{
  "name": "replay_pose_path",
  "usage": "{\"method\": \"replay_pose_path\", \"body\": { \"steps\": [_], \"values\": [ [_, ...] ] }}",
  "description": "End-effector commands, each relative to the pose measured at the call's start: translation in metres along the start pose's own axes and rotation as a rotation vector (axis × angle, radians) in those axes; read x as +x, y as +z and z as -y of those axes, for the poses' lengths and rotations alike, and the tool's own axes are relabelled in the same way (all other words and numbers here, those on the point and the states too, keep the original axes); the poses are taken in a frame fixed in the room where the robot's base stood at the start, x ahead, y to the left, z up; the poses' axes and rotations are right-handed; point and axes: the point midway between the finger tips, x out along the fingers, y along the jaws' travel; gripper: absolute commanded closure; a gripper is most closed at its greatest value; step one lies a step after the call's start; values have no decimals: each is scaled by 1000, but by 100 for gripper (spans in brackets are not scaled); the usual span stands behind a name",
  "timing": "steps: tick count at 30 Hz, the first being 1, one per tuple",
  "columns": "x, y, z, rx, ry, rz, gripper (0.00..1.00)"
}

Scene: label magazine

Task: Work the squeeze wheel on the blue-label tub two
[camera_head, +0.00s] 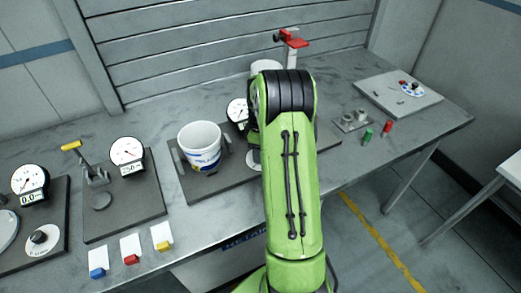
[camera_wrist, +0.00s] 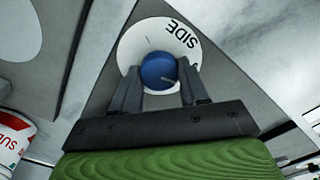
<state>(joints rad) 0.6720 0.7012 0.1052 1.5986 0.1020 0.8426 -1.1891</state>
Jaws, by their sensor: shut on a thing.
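In the wrist view, my gripper (camera_wrist: 160,71) is shut on a round blue knob (camera_wrist: 158,68), one finger on each side. The knob sits in the middle of a white disc (camera_wrist: 172,36) marked "SIDE". In the head view, my green arm hides the gripper and the knob. A white tub with a blue label (camera_head: 206,160) stands on a dark plate left of my arm. Another white tub (camera_head: 264,67) shows partly behind the arm; its label is hidden. A white container with a red label (camera_wrist: 14,135) is cut off at the wrist view's left edge.
Left are gauges (camera_head: 127,151), a yellow-handled clamp (camera_head: 72,146) and several coloured tabs (camera_head: 131,259) at the front edge. Another gauge (camera_head: 237,110) stands beside my arm. Right are a red stand (camera_head: 292,38), green and red cylinders (camera_head: 367,135), and a grey board (camera_head: 398,95).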

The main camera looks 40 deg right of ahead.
Motion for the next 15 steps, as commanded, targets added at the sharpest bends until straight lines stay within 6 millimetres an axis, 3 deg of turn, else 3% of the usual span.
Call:
{"method": "replay_pose_path", "body": {
  "steps": [15],
  "values": [
    [-2, 0, -2, 488, 2, -2, 87]
  ]
}}
